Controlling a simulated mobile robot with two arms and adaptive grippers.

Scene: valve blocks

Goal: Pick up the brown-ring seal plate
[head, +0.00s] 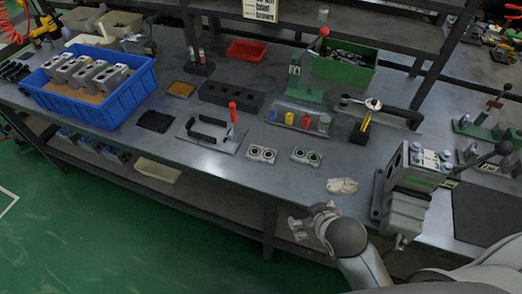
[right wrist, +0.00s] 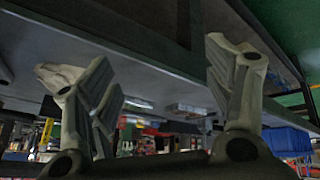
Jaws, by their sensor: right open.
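Two small light seal plates, each with two dark-centred rings, lie flat near the front edge of the bench. The left one, whose rings look brownish, is the brown-ring seal plate (head: 262,154). The other seal plate (head: 307,157) has greenish rings and lies just right of it. My right gripper (head: 302,222) is out in front of the bench's front edge, apart from both plates. My left gripper is not in view.
The bench (head: 225,165) has bare room around the plates. A plate with black handles and a red-topped tool (head: 233,115) stands behind left. A pale cloth (head: 342,186) lies to the right, before a grey valve block (head: 408,205). A blue crate (head: 118,110) stands at far left.

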